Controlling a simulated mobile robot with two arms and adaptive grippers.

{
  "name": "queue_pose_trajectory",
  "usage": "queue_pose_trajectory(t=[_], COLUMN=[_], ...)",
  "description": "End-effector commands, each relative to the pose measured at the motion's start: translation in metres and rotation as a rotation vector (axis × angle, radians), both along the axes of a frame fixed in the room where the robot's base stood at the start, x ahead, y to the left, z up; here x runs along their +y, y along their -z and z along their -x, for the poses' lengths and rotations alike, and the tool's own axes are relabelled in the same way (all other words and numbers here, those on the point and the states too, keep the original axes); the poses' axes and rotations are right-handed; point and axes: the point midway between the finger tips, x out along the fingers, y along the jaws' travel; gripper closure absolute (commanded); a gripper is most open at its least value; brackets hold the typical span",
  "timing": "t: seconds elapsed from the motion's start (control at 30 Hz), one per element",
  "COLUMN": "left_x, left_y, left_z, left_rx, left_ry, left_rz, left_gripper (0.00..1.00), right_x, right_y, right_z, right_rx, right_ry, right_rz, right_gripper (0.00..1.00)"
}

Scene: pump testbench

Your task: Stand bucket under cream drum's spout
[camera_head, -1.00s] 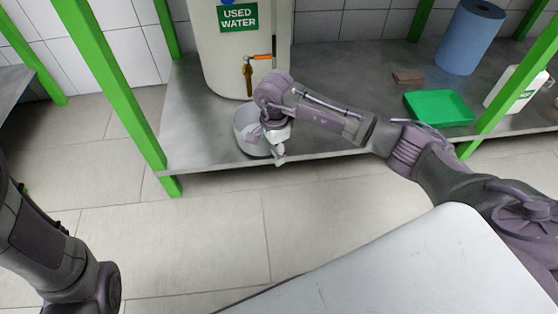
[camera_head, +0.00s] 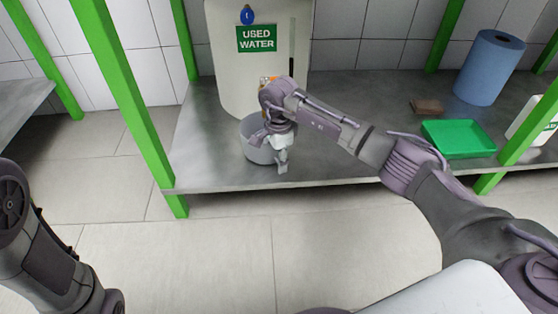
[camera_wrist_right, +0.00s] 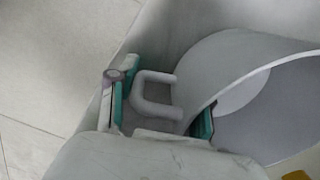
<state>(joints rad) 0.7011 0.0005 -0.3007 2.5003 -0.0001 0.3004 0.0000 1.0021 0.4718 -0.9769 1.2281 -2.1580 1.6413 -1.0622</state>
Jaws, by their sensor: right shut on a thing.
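The cream drum (camera_head: 228,70) with a green USED WATER label stands on the grey shelf. In the head view its spout (camera_head: 268,80) is mostly hidden behind my right wrist; only an orange piece shows. The grey-white bucket (camera_head: 257,151) is upright on or just above the shelf, in front of the drum. Its wide mouth fills the right of the right wrist view (camera_wrist_right: 232,80). My right gripper (camera_head: 280,155) is shut on the bucket at its near side, with the white handle (camera_wrist_right: 155,95) between the fingers. The left gripper is out of view.
On the shelf (camera_head: 340,140) to the right are a green tray (camera_head: 458,139), a brown block (camera_head: 427,107), a blue paper roll (camera_head: 489,67) and a white bottle (camera_head: 530,122). Green posts (camera_head: 122,90) stand at the front. Shelf between bucket and tray is clear.

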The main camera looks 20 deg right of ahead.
Motion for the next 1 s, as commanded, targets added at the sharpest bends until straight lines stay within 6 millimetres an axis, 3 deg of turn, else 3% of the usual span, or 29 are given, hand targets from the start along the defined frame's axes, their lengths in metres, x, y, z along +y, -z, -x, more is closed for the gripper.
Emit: queue_pose_trajectory(t=[0.4,0.43,0.57,0.6,1.0], left_x=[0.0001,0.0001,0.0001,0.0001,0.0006], left_y=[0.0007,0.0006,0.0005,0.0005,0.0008], left_z=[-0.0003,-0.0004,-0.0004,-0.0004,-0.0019], left_rx=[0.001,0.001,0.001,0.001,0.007], left_ry=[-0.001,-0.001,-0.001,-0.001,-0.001], left_rz=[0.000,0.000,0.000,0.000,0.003], left_gripper=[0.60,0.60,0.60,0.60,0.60], right_x=[0.0002,0.0003,0.0002,0.0001,-0.0001], right_y=[0.0018,0.0016,0.0015,0.0016,-0.0053], right_z=[-0.0001,-0.0002,-0.0001,-0.0001,-0.0001], right_rx=[-0.002,-0.002,-0.001,-0.001,-0.001], right_ry=[0.000,0.000,0.000,0.000,-0.001], right_rz=[0.000,-0.001,0.000,0.000,0.001], right_gripper=[1.00,0.47,0.26,0.21,0.21])
